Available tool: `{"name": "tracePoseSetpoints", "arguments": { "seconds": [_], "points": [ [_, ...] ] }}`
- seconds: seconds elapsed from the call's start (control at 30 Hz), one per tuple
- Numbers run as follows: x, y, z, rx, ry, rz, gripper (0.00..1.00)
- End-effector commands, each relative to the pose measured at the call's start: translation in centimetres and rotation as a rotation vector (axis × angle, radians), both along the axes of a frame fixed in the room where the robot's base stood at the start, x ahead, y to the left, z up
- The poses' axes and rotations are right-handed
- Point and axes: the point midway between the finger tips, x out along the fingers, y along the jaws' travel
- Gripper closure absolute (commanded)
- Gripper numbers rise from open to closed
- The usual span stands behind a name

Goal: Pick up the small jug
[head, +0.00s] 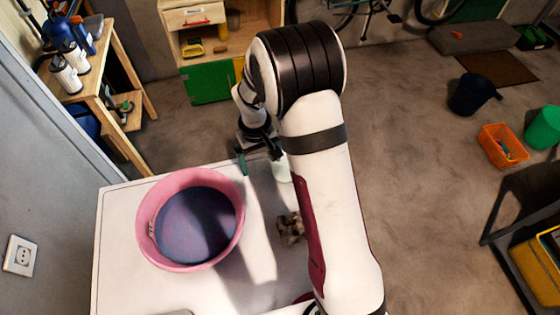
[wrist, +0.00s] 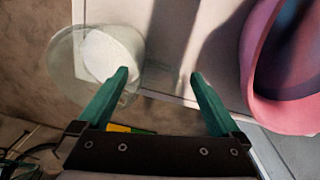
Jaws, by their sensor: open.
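The small jug (head: 281,172) looks pale and partly see-through. In the head view it stands near the far edge of the white table (head: 120,215), partly hidden by my arm. In the wrist view the jug (wrist: 72,62) is at the upper left, with a white round part inside a clear outline. My gripper (head: 258,158) is open, its teal fingers apart and nothing between them. In the wrist view my gripper (wrist: 159,76) has its left finger overlapping the jug's right side; I cannot tell whether they touch.
A pink basin (head: 146,215) with dark contents stands on the table, left of my arm; the basin (wrist: 265,60) fills the wrist view's right edge. A crumpled brownish thing (head: 290,228) lies on the table beside my arm. A wooden shelf (head: 130,75) stands at the left.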

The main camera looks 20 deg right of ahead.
Motion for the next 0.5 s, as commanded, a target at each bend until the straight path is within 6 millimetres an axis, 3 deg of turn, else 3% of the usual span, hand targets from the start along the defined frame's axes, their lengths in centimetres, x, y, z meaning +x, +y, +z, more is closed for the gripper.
{"name": "tracePoseSetpoints", "arguments": {
  "seconds": [0.13, 0.33, 0.37, 0.5],
  "points": [
    [0.0, 0.0, -2.1, 0.001, 0.001, -0.001, 0.0],
    [0.0, 0.0, -2.2, 0.0, -0.002, -0.001, 0.0],
    [0.0, 0.0, -2.2, 0.0, -0.002, -0.001, 0.02],
    [0.0, 0.0, -2.2, 0.0, -0.002, -0.001, 0.27]
  ]
}}
